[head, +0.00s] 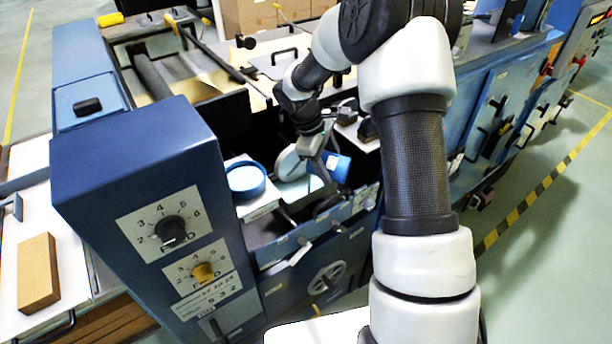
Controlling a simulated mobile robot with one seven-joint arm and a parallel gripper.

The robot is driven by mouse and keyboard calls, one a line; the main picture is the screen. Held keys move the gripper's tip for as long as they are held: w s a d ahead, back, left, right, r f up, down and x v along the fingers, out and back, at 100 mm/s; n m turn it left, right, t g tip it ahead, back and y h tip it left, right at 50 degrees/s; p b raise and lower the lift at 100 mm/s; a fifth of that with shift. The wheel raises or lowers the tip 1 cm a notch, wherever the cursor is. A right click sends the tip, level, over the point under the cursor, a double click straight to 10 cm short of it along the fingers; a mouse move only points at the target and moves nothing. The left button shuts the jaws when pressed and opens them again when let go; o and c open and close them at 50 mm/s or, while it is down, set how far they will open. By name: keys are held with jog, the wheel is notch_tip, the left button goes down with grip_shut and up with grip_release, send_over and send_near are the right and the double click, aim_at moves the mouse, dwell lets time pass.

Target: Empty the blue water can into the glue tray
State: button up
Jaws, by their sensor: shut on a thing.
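The blue can (338,166) is in the head view, inside the machine's open bay right of the blue control housing. It is tilted well over on its side, and its mouth is not clear to see. My gripper (316,150) is shut on it from above; the fingers are small and partly hidden. Below and left of the can is a pale, shiny surface (296,190) that looks like the glue tray. Its contents cannot be told. A pale round part (290,164) shows just left of the can.
A round blue-rimmed dish (246,180) stands on a white ledge left of the bay. The blue housing (140,170) with dials rises close by on the left. A brown block (38,272) lies on the white table. Cardboard boxes (250,14) stand behind.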

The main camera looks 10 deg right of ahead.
jog(key=shift+f+h, duration=0.15)
jog(key=shift+h, duration=0.15)
jog(key=shift+w+a+r+g+h, duration=0.15)
jog(key=shift+r+g+h, duration=0.15)
jog(key=shift+g+h, duration=0.1)
dwell(0.6)
